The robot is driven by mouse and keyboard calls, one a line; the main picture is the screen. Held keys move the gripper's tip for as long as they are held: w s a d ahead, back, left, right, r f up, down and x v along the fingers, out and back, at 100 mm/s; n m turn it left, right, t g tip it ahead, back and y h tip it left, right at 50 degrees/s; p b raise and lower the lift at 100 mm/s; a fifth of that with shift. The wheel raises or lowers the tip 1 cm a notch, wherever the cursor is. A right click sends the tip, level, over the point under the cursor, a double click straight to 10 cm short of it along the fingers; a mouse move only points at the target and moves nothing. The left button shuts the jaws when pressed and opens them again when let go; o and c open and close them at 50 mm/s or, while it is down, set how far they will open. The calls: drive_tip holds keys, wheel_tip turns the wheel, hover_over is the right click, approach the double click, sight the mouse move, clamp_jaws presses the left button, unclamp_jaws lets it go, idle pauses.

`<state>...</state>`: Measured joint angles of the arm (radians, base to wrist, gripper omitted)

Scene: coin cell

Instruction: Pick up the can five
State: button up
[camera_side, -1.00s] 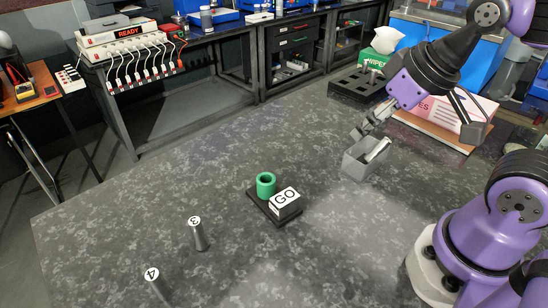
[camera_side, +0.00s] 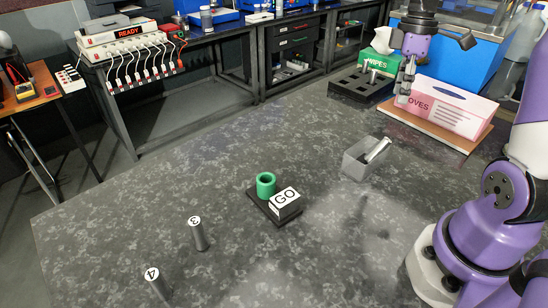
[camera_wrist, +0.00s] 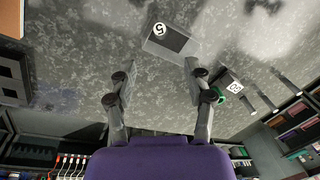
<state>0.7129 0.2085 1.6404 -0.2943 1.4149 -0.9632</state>
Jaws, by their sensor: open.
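Can five is a slim metal can (camera_side: 378,149) leaning in a small grey open box (camera_side: 354,168) on the dark table, its upper end past the rim. In the wrist view its white end marked 5 (camera_wrist: 160,29) shows at the top of the picture, over the box (camera_wrist: 183,46). My gripper (camera_side: 402,98) is raised above the table, behind and to the right of the box, in front of the pink glove carton. In the wrist view my gripper (camera_wrist: 160,66) has its fingers wide apart with nothing between them, clear of the can.
A black rack (camera_side: 345,91) with a can in it stands at the back. The glove carton (camera_side: 446,106) lies on a brown board. A green ring (camera_side: 266,185) and a GO block (camera_side: 285,205) share a black base. Cans 3 (camera_side: 199,236) and 4 (camera_side: 158,286) stand front left.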

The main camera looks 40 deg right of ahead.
hover_over(387, 139)
drive_tip(key=d, duration=0.1)
wheel_tip(387, 139, down, 5)
drive_tip(key=f, duration=0.5)
drive_tip(key=shift+a+f, duration=0.25)
drive_tip(key=shift+a, duration=0.15)
clamp_jaws()
